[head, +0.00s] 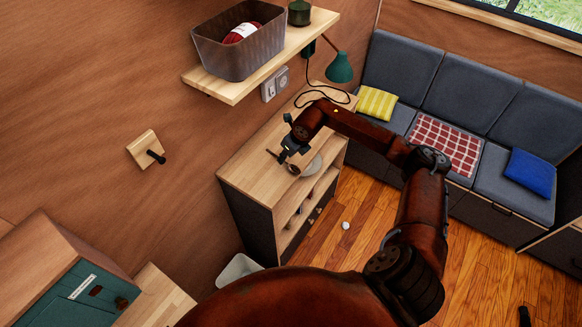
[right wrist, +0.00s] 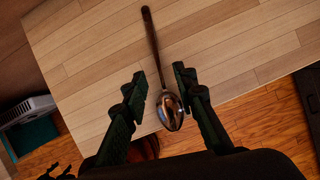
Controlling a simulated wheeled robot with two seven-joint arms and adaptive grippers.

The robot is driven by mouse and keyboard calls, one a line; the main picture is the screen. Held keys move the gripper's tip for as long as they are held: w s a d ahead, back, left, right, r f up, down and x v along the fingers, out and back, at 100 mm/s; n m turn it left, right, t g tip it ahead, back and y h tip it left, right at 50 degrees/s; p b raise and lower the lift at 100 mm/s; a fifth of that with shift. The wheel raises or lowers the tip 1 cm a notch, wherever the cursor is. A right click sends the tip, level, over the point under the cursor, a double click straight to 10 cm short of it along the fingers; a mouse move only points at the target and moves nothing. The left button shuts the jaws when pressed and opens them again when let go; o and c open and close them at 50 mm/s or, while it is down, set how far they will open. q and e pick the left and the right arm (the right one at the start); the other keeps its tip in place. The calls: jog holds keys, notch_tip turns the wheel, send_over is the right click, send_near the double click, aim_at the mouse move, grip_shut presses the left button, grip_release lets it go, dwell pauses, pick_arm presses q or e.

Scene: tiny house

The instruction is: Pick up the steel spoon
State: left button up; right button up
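The steel spoon (right wrist: 170,108) lies on the light wooden cabinet top (right wrist: 100,50) in the right wrist view. Its shiny bowl points toward my wrist and its long darker handle points away. My right gripper (right wrist: 160,76) is open, with one finger on each side of the spoon near its neck and bowl. A gap shows between the spoon and each finger. In the head view my right gripper (head: 291,150) is over the cabinet top, and a thin dark piece beside it looks like the spoon handle (head: 272,154). My left gripper is not recognisable in either view.
A pale plate (head: 313,167) and a small brown round thing (head: 293,170) are close to my right gripper. A wall shelf (head: 225,90) holding a basket (head: 240,45) overhangs nearby. Much of the cabinet top is bare.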

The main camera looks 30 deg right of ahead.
jog(key=shift+x, duration=1.55)
jog(key=shift+r, duration=0.1)
jog(key=shift+c, duration=0.3)
grip_shut()
